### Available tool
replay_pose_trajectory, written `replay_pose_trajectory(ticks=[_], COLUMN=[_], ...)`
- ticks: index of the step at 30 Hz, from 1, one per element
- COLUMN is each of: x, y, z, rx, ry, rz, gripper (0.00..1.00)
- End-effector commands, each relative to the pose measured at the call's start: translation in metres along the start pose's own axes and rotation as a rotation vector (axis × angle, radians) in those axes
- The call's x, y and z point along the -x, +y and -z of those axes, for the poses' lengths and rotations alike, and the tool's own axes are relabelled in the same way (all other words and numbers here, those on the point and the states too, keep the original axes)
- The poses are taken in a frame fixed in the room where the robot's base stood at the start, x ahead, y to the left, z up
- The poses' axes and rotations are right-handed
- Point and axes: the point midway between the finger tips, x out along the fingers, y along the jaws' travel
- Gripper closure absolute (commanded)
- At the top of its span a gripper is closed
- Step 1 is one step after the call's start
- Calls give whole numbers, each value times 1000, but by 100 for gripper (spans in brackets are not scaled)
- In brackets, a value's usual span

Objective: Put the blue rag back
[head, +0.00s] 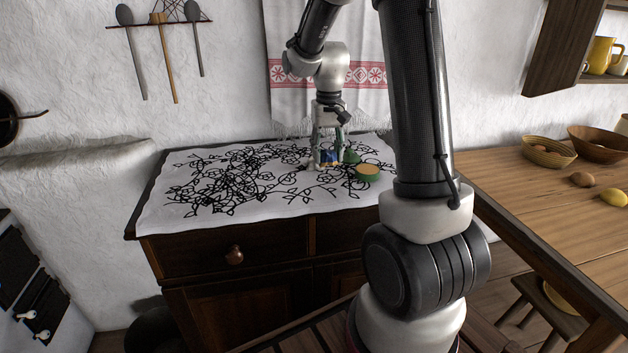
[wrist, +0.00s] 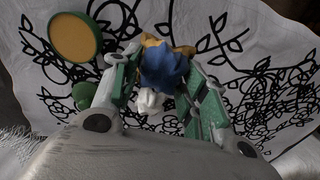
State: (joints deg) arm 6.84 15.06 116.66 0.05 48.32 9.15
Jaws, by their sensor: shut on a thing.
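The blue rag (wrist: 165,70) is bunched up, with yellow-orange at its far edge and a white part nearer the palm. My gripper (wrist: 160,60) is shut on it, with one finger on each side in the wrist view. In the head view my gripper (head: 327,158) points down, low over the right part of the white cloth (head: 215,212) with black floral lines. The blue rag (head: 330,156) shows as a small patch between the fingers. I cannot tell whether it touches the cloth.
A green round container with an orange top (head: 368,172) stands close right of my gripper, and a small green thing (head: 352,156) is beside it. The cloth covers a dark wooden chest (head: 210,252). A wooden table (head: 545,195) with baskets is at right. The cloth's left part is clear.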

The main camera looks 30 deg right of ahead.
Motion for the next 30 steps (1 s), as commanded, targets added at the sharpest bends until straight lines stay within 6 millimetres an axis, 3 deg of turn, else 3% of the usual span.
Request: replay_pose_trajectory(ticks=[3,15,26,27,30], x=[-23,-69,-74,-75,-74], y=[0,0,0,0,0], z=[0,0,1,1,1], rx=[0,0,0,0,0], ry=[-3,-2,1,2,2], rz=[-1,0,0,0,0], gripper=[78,78,78,54,36])
